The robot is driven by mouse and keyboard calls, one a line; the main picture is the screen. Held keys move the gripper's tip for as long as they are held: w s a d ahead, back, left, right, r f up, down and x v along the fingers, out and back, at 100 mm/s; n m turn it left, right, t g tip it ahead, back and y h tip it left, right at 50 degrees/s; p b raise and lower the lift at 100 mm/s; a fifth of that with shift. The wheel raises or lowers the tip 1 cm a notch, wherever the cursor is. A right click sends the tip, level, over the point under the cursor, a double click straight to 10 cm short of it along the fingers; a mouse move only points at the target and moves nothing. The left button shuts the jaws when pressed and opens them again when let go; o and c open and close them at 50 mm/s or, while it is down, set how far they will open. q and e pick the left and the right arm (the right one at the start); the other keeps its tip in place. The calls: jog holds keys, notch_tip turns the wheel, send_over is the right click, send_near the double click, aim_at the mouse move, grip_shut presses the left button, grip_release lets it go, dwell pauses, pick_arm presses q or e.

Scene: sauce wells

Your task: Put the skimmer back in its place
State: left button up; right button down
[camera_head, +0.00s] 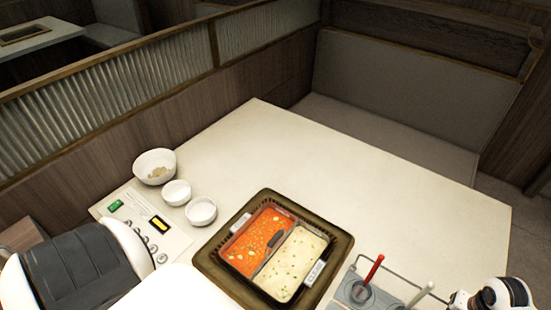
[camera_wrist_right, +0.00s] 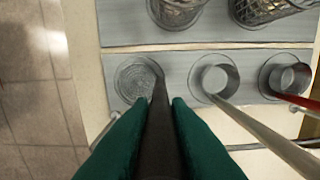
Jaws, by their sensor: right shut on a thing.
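In the right wrist view, my right gripper (camera_wrist_right: 158,106), with green fingers, is shut on the dark handle of the skimmer (camera_wrist_right: 158,125). The handle runs up the picture toward the left round well (camera_wrist_right: 140,78) of a grey holder (camera_wrist_right: 188,68). A round, mesh-like surface shows within that well. I cannot tell if it is the skimmer's head or how deep it sits. In the head view, my right arm shows at the lower right, its fingers out of frame. My left gripper is not in view.
The middle well holds a pale-handled tool (camera_wrist_right: 262,130), the right well a red-handled one (camera_wrist_right: 305,103). Wire baskets (camera_wrist_right: 178,10) stand in the grey tray beyond. A two-part pot (camera_head: 240,264) with red and white soup and white bowls (camera_head: 155,166) are on the table, whose far part is clear.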

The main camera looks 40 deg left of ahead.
jog(key=shift+f, duration=0.25)
jog(key=shift+c, duration=2.4)
grip_release()
jog(key=shift+r, duration=0.1)
jog(key=shift+r+p, duration=2.5)
jog(key=shift+r, duration=2.9)
